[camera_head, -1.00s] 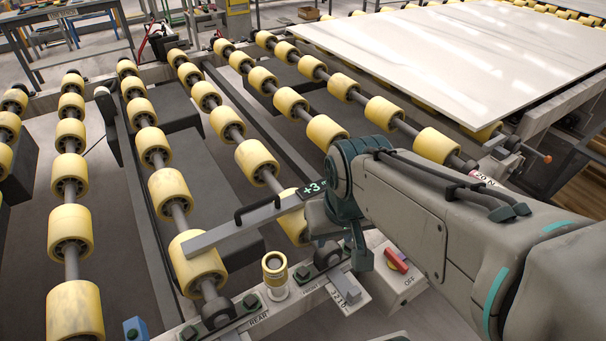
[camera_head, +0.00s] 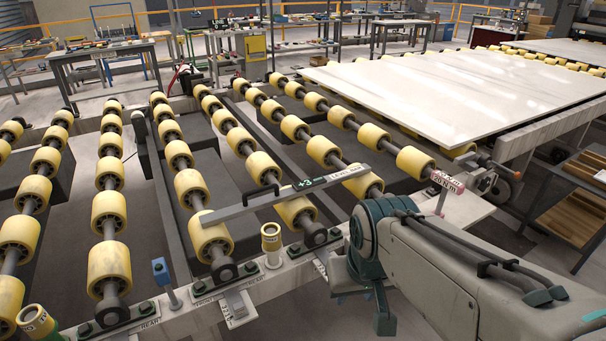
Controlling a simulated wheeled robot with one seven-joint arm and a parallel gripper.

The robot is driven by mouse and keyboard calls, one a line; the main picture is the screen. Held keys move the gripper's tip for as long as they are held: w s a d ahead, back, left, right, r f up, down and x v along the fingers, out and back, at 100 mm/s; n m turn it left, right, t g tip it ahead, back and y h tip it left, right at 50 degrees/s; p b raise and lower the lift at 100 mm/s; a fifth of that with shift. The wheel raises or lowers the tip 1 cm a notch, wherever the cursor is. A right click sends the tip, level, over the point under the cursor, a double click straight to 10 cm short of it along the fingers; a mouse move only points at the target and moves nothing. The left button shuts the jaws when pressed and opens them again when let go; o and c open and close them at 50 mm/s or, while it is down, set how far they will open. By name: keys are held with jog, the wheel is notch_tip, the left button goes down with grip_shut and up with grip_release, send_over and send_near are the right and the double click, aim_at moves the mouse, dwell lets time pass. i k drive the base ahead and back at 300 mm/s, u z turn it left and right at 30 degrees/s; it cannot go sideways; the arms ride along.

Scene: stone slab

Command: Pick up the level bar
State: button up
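The level bar (camera_head: 240,208) is a long grey bar with a black handle and a dark green display reading "+3". It lies across several yellow rollers near the front of the conveyor, slanting up to the right, with a pale labelled part at its right end. My gripper (camera_head: 366,292), dark teal and grey, hangs at the end of my arm, in front of and below the bar's right end in the picture. It looks apart from the bar. Its fingers are partly hidden by the wrist, so their opening is unclear.
A large white slab (camera_head: 470,85) lies on the rollers at the back right. The conveyor's front rail (camera_head: 262,290) carries a yellow-topped post (camera_head: 271,245) and a blue-topped peg (camera_head: 161,272). A rack with brown boards (camera_head: 580,215) stands at right. Dark gaps lie between the roller rows.

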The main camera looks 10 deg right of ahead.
aim_at(317, 183)
jog(key=z, duration=0.45)
jog(key=i, duration=1)
jog(key=u, duration=0.6)
